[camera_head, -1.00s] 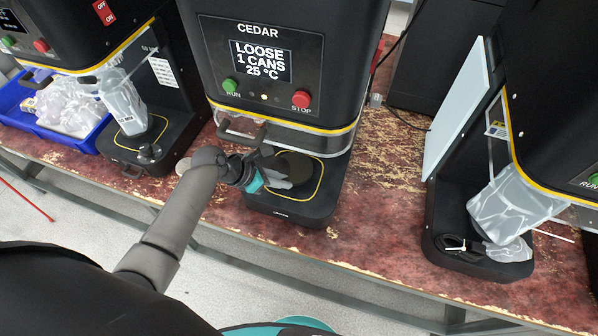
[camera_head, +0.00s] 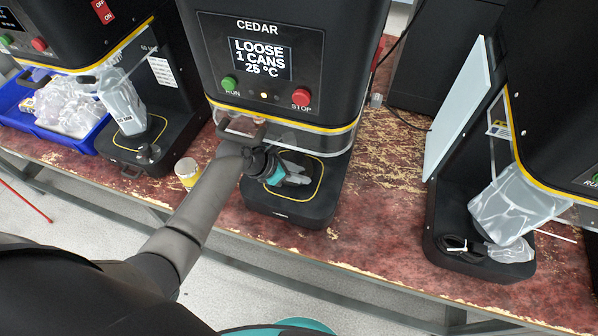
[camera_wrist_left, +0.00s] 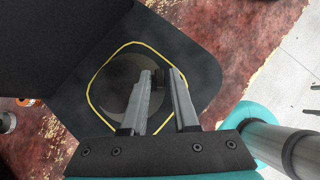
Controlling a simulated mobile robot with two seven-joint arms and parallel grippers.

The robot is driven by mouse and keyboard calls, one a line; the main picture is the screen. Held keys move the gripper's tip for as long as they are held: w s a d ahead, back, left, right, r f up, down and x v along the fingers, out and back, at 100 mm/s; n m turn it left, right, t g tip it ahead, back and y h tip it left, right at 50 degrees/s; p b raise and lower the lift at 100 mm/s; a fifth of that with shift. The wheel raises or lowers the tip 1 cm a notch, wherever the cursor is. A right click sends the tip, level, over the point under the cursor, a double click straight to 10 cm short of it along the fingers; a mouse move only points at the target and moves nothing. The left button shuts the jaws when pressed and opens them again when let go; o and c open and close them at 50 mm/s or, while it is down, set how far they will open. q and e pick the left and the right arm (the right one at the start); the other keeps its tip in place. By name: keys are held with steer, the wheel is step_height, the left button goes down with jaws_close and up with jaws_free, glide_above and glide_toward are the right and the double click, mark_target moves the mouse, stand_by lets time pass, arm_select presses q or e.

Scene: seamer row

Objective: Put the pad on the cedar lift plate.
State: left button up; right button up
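The Cedar machine's base (camera_head: 262,203) has a yellow outline around a dark round surface, taken to be the lift plate; it shows as a grey-brown disc (camera_wrist_left: 117,82) in the left wrist view. My left gripper (camera_head: 308,172) is low over this plate. Its two fingers (camera_wrist_left: 163,80) stand apart. A small dark block shows between the fingertips; I cannot tell whether it is part of a finger or a separate piece. I cannot make out the pad for sure as a thing apart from the plate. My right gripper is not in view.
The Cedar housing (camera_head: 285,119) hangs close above my gripper. A yellow-banded jar (camera_head: 187,173) stands left of the base. A blue bin (camera_head: 88,143) of clear bags is at the left. The machine at the right holds a pouch (camera_head: 510,205) and a cable. Worn bench top lies between.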

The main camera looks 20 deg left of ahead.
arm_select(q)
steer(key=shift+o, duration=0.9)
steer(key=shift+r, duration=0.1)
steer(key=shift+s+a+r, duration=0.1)
steer(key=shift+a+r, duration=0.05)
steer(key=shift+r, duration=0.15)
steer(key=s+a+p, duration=0.1)
steer(key=s+a, duration=0.7)
steer(key=a, duration=0.1)
steer(key=shift+s+r, duration=0.2)
steer(key=shift+s, duration=0.05)
